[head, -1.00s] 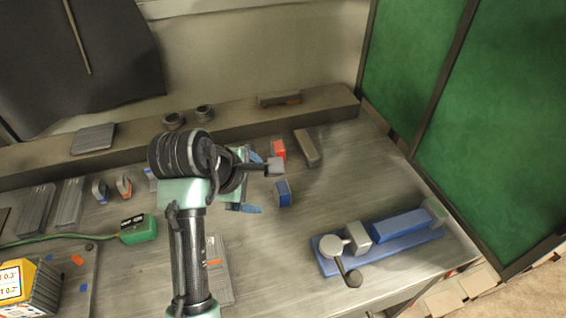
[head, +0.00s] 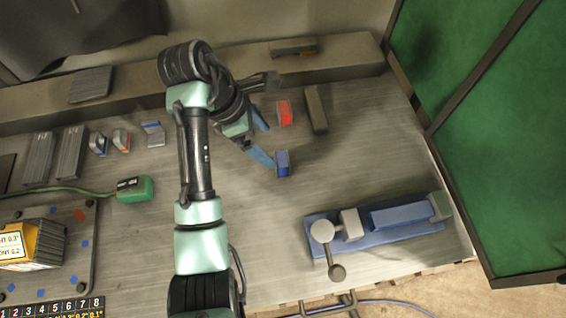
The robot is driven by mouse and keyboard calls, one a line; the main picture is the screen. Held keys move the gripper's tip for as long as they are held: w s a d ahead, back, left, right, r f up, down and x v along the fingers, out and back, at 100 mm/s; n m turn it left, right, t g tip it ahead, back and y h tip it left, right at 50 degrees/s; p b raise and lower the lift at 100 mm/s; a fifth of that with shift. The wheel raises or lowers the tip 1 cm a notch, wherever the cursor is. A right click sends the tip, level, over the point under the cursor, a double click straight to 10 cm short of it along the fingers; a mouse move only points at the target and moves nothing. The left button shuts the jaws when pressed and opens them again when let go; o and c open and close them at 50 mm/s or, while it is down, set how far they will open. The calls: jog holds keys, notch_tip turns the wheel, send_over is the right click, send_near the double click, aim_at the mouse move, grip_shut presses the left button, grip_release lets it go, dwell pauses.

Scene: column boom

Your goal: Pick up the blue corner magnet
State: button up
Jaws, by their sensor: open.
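A small block with a blue face and dark top (head: 282,164) stands on the grey bench right of centre; it may be the blue corner magnet, but its shape is too small to be sure. My gripper (head: 270,148) is open, with two blue fingers spread and pointing right. The lower fingertip is at the block's left edge in the picture; I cannot tell whether it touches. The upper finger is farther back, left of a red-faced block (head: 284,113). Nothing shows between the fingers.
A dark grey bar (head: 316,109) lies right of the red block. A blue vise-like fixture (head: 375,231) sits at front right. Small pieces with blue (head: 97,143) and orange (head: 121,140) parts stand at left, near a green box (head: 134,189). The bench right of the blue block is clear.

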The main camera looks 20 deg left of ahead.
aim_at(281, 159)
jog(key=x, duration=0.9)
jog(key=shift+s+d+f, duration=0.1)
jog(key=shift+d, duration=0.1)
grip_shut()
